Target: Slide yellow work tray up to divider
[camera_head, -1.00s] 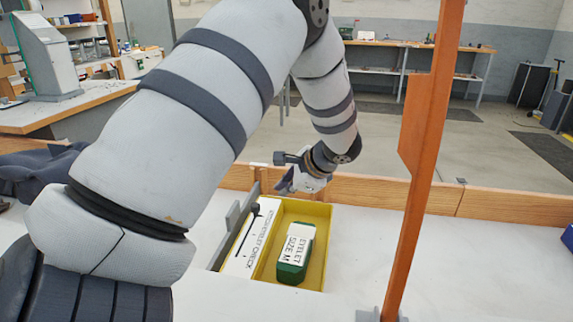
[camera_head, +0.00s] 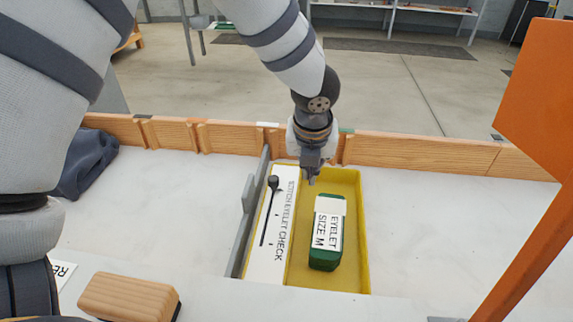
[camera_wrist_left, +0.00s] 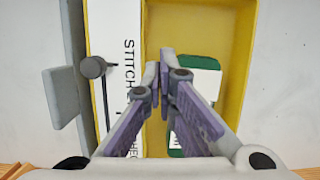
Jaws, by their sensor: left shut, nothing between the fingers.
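The yellow work tray (camera_head: 356,225) lies on the white bench top. A green box (camera_head: 326,262) labelled "EYELET SIZE M" sits in it. A white strip (camera_head: 268,255) reading "STITCH EYELET CHECK", with a black pin-like tool on it, runs along its left side. The grey divider (camera_head: 246,215) stands upright just left of the strip; I cannot tell whether the tray touches it. My left gripper (camera_head: 311,180) points down over the far part of the tray, shut and empty. In the left wrist view the gripper (camera_wrist_left: 164,72) partly hides the green box (camera_wrist_left: 200,62). My right gripper is not in view.
A wooden rail (camera_head: 400,153) runs along the bench's far edge, behind the tray. An orange post (camera_head: 535,190) rises at the right. A wooden block (camera_head: 128,297) lies at the front left, and dark cloth (camera_head: 85,160) at the far left. The bench right of the tray is clear.

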